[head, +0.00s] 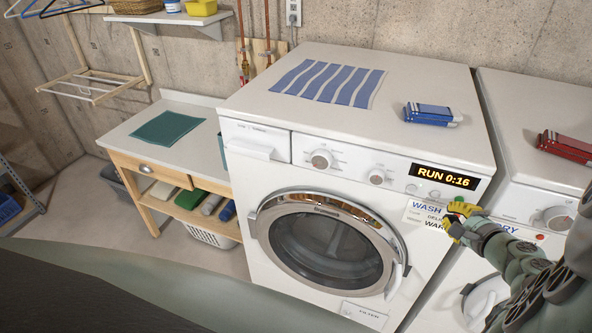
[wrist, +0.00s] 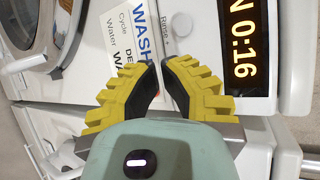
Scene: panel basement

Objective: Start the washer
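The washer (head: 255,160) is white with a round door (head: 330,245) that looks closed. Its display (head: 443,177) reads "RUN 0:16" in orange; the wrist view shows the end of this display (wrist: 242,55). A card (head: 425,214) with WASH on it is on the front below the panel. My gripper (head: 457,212), with yellow-and-black fingers, is at the panel's right end, below the display, by a small green spot (head: 458,199). In the wrist view the fingertips (wrist: 161,68) come together with nothing seen between them. What lies right behind them is hidden.
A wooden table (head: 115,130) stands to the left.

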